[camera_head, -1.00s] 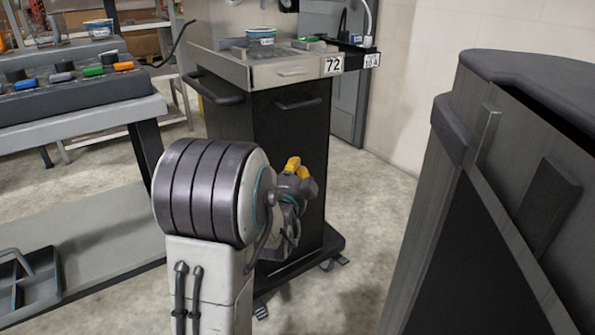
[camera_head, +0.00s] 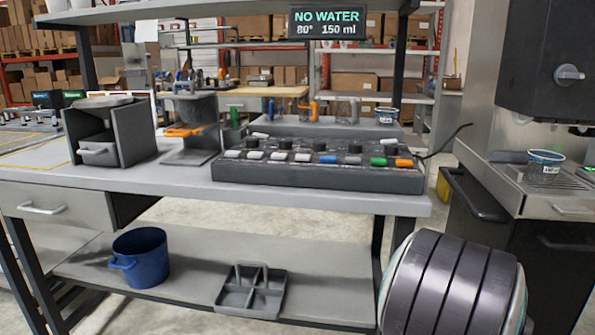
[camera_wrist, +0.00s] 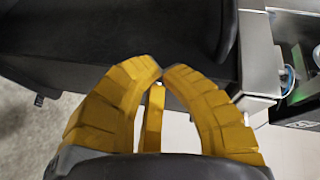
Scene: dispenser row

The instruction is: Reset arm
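My gripper (camera_wrist: 162,70) shows in the wrist view with its yellow fingers curved together, the tips meeting or almost meeting. A third yellow finger shows between and behind them. I see nothing held. Beyond the fingers are a dark panel (camera_wrist: 110,30) and a metal edge (camera_wrist: 259,55). In the head view the gripper is out of sight; only a rounded, ribbed joint of my arm shows at the lower right, in front of the dispenser cart (camera_head: 550,265).
A workbench (camera_head: 330,202) crosses the head view, bearing a control box with coloured switches (camera_head: 315,172). Its lower shelf holds a blue bucket (camera_head: 140,258) and a grey divided caddy (camera_head: 252,292). A "NO WATER" sign (camera_head: 328,22) hangs above. A blue-rimmed cup (camera_head: 544,166) stands at right.

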